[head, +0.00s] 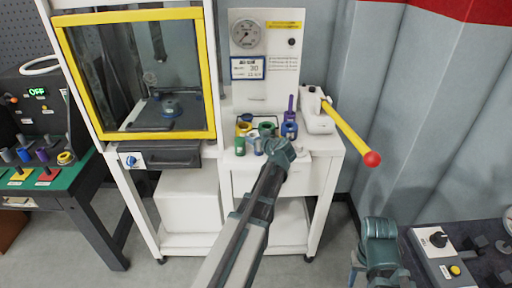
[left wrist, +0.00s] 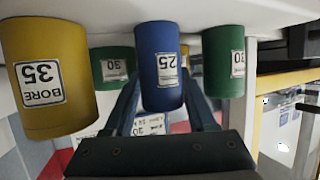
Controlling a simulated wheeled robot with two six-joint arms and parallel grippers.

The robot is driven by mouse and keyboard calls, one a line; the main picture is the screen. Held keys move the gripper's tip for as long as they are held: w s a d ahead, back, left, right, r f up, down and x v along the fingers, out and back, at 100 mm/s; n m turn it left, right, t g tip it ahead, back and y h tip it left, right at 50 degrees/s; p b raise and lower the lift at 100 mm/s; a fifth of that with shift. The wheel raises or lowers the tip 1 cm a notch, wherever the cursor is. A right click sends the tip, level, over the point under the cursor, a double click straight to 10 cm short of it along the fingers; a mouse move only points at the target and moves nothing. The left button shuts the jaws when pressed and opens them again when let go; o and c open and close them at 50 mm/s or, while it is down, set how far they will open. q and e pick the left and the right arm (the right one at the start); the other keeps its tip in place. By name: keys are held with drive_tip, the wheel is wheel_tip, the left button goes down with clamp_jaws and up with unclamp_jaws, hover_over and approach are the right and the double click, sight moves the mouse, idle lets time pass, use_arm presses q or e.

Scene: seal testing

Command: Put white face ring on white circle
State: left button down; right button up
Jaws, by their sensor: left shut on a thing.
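My left gripper (head: 285,150) reaches over the front of the white bench. In the left wrist view its two fingers (left wrist: 165,110) stand on either side of a blue cylinder (left wrist: 158,70) labelled 25, and it is shut on that cylinder. The cylinder still appears among the others at the bench surface; I cannot tell whether it touches it. My right arm's end (head: 380,235) shows at the lower right, but its fingers are not clear. I cannot clearly make out a white face ring or a white circle; the gripper covers part of the bench top.
A yellow cylinder (left wrist: 48,80) labelled 35 and green cylinders (left wrist: 223,60) stand close by. The lever press (head: 317,112) with its yellow handle (head: 345,132) is at right. The gauge panel (head: 262,60) stands behind, and the yellow-framed chamber (head: 132,134) at left.

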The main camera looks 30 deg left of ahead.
use_arm(q)
drive_tip(key=shift+f+b, duration=0.85)
drive_tip(key=shift+f, duration=0.45)
drive_tip(key=shift+f, duration=0.2)
drive_tip(key=c, duration=0.5)
unclamp_jaws()
drive_tip(key=shift+r, duration=0.1)
